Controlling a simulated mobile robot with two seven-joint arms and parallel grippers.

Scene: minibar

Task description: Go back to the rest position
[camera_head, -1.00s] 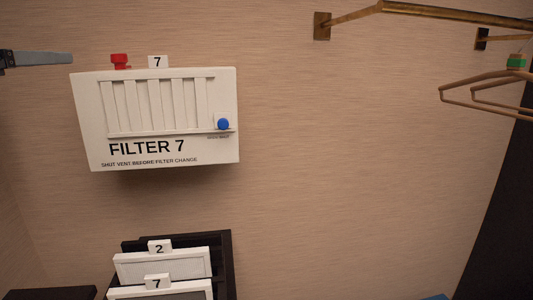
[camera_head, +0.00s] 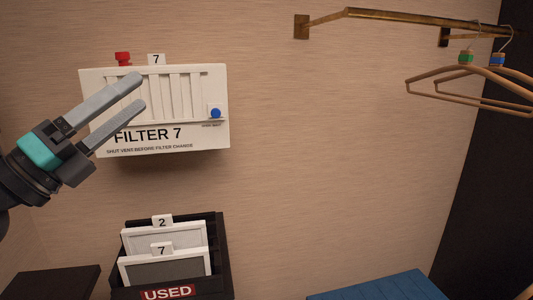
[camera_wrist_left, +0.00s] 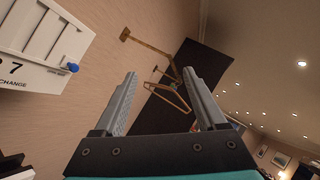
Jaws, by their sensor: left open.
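My left gripper (camera_head: 138,92) comes in from the left in the head view. It is open and empty, with its two fingers apart, in front of the left part of the white filter box (camera_head: 222,95). I cannot tell whether it touches the box. In the left wrist view its fingers (camera_wrist_left: 165,100) are spread with nothing between them, and the filter box (camera_wrist_left: 45,35) is at the upper left. The box has a red knob (camera_head: 123,58) on top and a blue knob (camera_head: 215,113) at its right. My right gripper is not in view.
A black bin (camera_head: 222,255) marked USED holds white-framed filters numbered 2 and 7 below the box. A brass rail (camera_head: 420,18) with hangers (camera_head: 470,78) is at the upper right. A blue surface (camera_head: 375,287) is at the lower right. The wall between is clear.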

